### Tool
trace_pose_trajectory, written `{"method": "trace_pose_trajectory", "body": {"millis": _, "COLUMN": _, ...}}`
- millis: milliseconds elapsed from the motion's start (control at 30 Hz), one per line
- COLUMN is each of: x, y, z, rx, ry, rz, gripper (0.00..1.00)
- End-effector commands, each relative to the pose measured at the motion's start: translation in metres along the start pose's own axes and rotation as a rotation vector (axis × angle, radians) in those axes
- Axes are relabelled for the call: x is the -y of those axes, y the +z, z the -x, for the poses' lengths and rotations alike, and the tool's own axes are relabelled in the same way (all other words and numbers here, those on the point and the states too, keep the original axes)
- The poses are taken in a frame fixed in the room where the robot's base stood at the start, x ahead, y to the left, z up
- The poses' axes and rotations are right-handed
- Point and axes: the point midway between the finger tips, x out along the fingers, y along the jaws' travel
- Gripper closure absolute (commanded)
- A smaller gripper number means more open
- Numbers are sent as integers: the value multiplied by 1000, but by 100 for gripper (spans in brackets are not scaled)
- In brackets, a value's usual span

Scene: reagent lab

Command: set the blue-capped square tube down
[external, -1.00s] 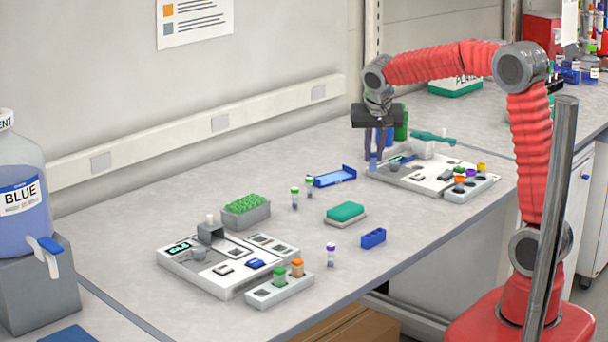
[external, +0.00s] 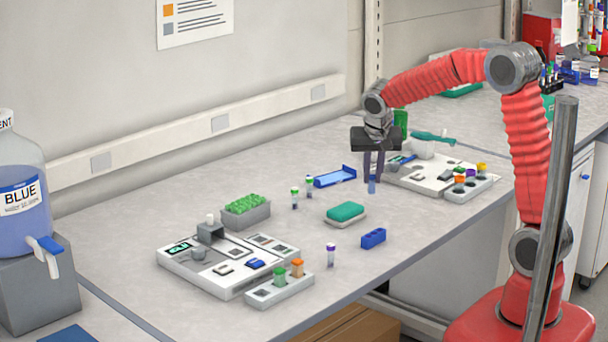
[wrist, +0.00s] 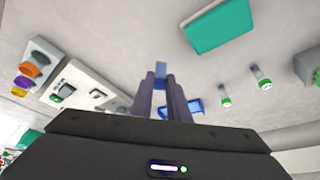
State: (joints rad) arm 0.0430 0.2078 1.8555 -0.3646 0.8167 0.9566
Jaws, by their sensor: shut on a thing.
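The blue-capped square tube (external: 372,186) is held between the two fingertips of my gripper (external: 373,174). In the external view it hangs straight below the fingers, over bare bench just left of the far white station. I cannot tell if its lower end touches the bench. In the wrist view a blue part of it (wrist: 160,72) shows between the fingertips (wrist: 159,82). The fingers are shut on it and hide the rest.
A blue tray (external: 335,177) lies left of my gripper. The far white station (external: 425,180) and a rack with coloured caps (external: 470,187) are to the right. A green-topped block (external: 345,212) and a blue rack (external: 373,238) stand nearer. Bare bench lies between.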

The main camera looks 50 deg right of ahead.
Motion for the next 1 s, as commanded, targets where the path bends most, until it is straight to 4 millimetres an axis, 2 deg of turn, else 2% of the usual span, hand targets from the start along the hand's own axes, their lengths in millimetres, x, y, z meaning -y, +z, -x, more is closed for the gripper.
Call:
{"method": "trace_pose_trajectory", "body": {"millis": 233, "x": 0, "y": 1, "z": -2, "rx": 1, "ry": 1, "rz": 1, "gripper": 100}}
{"method": "trace_pose_trajectory", "body": {"millis": 567, "x": 0, "y": 15, "z": -34, "rx": 2, "ry": 2, "rz": 1, "gripper": 100}}
{"method": "trace_pose_trajectory", "body": {"millis": 933, "x": 0, "y": 15, "z": -36, "rx": 1, "ry": 1, "rz": 0, "gripper": 100}}
{"method": "trace_pose_trajectory", "body": {"millis": 967, "x": 0, "y": 15, "z": -36, "rx": 1, "ry": 1, "rz": 0, "gripper": 84}}
{"method": "trace_pose_trajectory", "body": {"millis": 1000, "x": 0, "y": 15, "z": -36, "rx": 1, "ry": 1, "rz": 0, "gripper": 81}}
